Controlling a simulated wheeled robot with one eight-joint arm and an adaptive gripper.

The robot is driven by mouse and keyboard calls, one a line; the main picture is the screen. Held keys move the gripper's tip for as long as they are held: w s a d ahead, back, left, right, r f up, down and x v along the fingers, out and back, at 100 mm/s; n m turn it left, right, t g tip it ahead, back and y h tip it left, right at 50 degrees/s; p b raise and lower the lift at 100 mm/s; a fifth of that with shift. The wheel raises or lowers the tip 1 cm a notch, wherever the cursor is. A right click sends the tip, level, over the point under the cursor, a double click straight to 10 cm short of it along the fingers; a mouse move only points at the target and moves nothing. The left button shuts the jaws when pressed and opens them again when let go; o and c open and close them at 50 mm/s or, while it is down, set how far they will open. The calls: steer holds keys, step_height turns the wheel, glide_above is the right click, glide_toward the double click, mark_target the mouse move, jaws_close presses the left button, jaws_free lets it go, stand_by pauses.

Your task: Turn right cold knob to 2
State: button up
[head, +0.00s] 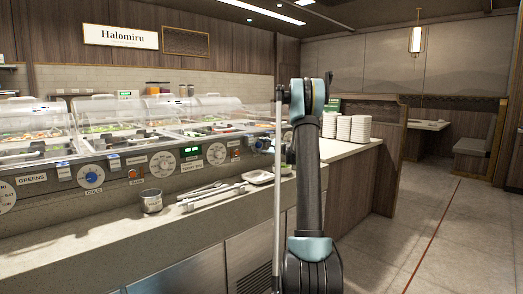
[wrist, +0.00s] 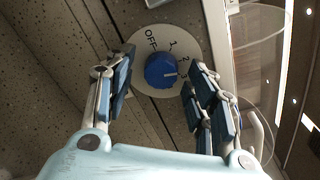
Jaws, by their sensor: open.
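In the wrist view a blue knob (wrist: 158,71) sits on a round white dial (wrist: 137,52) marked OFF, 1, 2 and a partly covered further mark. My gripper (wrist: 163,66) is open, with one dark-padded finger on each side of the knob. The fingers look apart from the knob, though the right one overlaps the dial's edge in the picture. In the head view my arm stands in front of the counter's right end, and the gripper and this knob cannot be made out clearly.
Another blue knob (head: 92,176), labelled COLD, is on the panel at left. White dials (head: 163,162) line the panel. A metal cup (head: 151,201), tongs (head: 213,195) and a white dish (head: 259,177) lie on the ledge. Plate stacks (head: 360,129) stand at right.

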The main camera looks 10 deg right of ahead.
steer(key=v, duration=1.1)
steer(key=shift+s+d, duration=0.2)
steer(key=shift+s, duration=0.05)
